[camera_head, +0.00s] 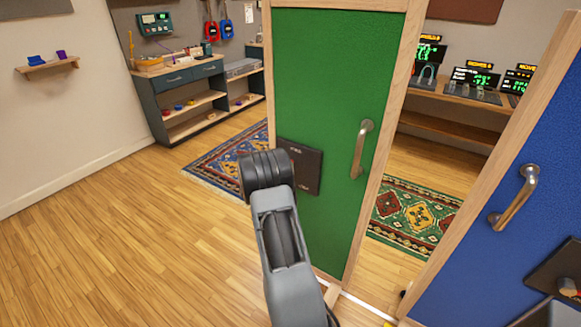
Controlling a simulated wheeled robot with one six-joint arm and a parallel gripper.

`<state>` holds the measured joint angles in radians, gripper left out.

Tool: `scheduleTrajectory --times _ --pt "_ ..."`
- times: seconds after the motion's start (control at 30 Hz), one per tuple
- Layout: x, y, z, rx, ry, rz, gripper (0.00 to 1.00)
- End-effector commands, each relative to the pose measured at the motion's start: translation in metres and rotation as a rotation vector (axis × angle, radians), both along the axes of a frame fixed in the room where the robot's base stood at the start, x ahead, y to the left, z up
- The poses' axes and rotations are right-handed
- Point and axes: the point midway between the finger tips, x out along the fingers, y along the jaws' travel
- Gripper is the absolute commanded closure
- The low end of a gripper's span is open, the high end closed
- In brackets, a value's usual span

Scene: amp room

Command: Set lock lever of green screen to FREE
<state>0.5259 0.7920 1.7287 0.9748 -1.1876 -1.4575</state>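The green screen (325,75) stands upright in the middle of the head view, in a pale wood frame. A dark lock plate (303,169) sits low on its left part, with small markings too small to read. My arm covers the plate's left side. I cannot make out the lock lever or its setting. A metal pull handle (361,148) is on the screen's right side. My arm rises from the bottom centre to a dark rounded joint in front of the plate. My gripper does not show and seems hidden behind that joint.
A blue screen (468,265) with a metal handle (514,198) and a dark plate (560,270) stands close at right. A workbench (180,75) is at back left, a shelf of lit displays (445,88) at back right. The left floor is clear.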

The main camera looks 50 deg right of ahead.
Motion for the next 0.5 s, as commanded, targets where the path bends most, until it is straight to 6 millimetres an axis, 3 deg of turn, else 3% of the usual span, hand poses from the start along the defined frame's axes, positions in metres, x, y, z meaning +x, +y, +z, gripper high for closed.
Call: scheduleTrajectory --times 0.37,0.4,0.5 --pt "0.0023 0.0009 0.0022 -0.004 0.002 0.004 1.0" --pt "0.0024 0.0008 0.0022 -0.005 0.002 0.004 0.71" --pt "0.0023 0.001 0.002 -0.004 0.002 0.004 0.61"
